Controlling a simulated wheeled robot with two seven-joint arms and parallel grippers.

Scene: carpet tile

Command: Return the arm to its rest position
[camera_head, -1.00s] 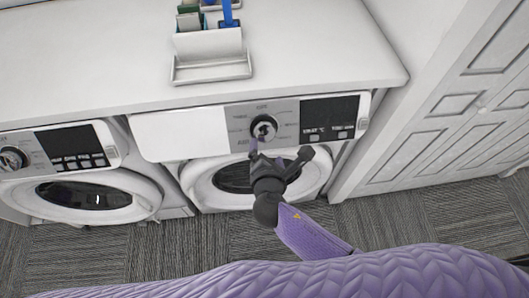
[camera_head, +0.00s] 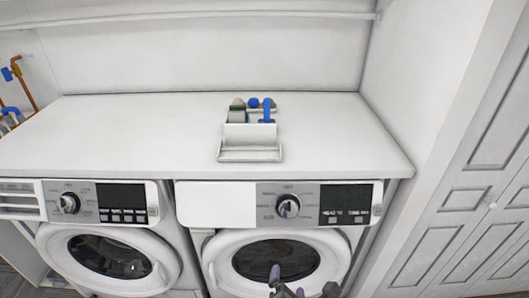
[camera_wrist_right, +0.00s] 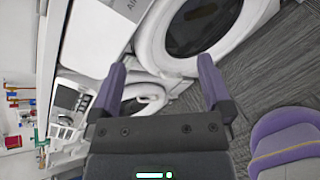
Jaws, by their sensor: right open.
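My right gripper (camera_head: 302,284) shows at the bottom edge of the head view, low in front of the door of the right washing machine (camera_head: 232,196). In the right wrist view its two purple fingers (camera_wrist_right: 160,88) stand wide apart with nothing between them. The rest of my right arm is out of the head view. My left gripper is in neither view.
A second washing machine (camera_head: 131,234) stands to the left. Above both is a white countertop (camera_head: 130,135) with a white caddy (camera_head: 250,133) holding bottles. White panelled doors (camera_head: 455,235) are at the right. Grey carpet (camera_wrist_right: 262,75) shows in the wrist view.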

